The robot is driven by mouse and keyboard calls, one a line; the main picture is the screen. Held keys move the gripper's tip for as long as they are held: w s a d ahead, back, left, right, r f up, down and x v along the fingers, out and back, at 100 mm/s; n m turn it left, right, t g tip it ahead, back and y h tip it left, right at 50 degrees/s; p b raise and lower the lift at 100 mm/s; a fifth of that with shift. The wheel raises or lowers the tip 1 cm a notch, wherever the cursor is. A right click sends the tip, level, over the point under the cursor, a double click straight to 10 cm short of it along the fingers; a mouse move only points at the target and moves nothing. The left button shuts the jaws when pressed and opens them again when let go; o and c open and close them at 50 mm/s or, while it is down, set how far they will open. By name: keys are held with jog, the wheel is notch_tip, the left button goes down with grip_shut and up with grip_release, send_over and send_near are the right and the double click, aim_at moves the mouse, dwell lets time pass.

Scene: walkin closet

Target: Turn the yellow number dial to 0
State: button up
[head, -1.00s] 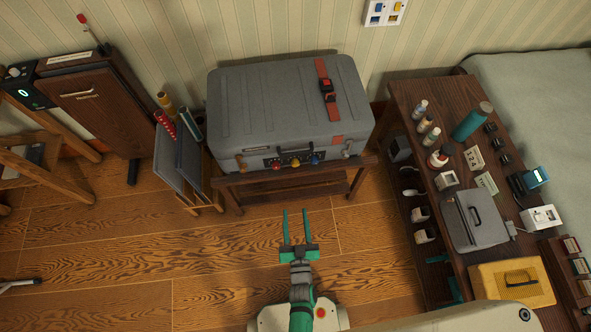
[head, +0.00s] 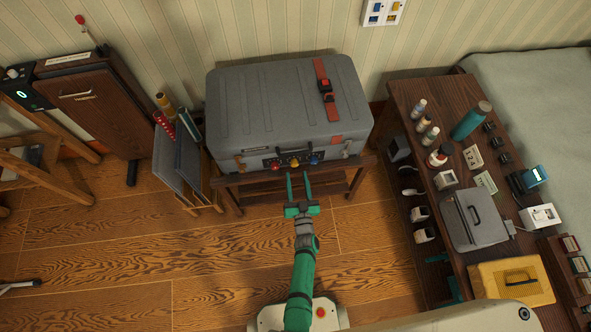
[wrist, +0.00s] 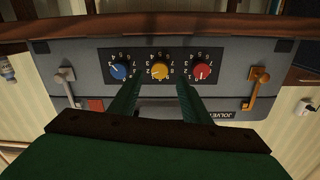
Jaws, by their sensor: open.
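The grey suitcase (head: 283,112) lies on a low wooden stand, its front panel facing me. The yellow number dial (head: 295,162) is the middle one of three on that panel. In the wrist view the yellow dial (wrist: 159,71) sits between a blue dial (wrist: 120,71) and a red dial (wrist: 202,71), with numbers around each; its exact setting is too small to read. My gripper (head: 298,178) is open and empty in front of the panel. In the wrist view its two green fingers (wrist: 157,92) point at the yellow dial, one to either side of its line.
Latches flank the dials, one at left (wrist: 66,87) and one at right (wrist: 257,87). The wooden stand (head: 230,183) is under the suitcase. A shelf table (head: 440,150) with bottles and boxes stands at right. Folders (head: 178,165) stand at left. The floor in front is clear.

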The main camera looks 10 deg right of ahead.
aim_at(295, 166)
jog(key=w, duration=0.3)
jog(key=shift+w, duration=0.2)
jog(key=shift+w+d, duration=0.2)
jog(key=shift+w, duration=0.1)
jog(key=shift+a, duration=0.1)
jog(key=c, duration=1)
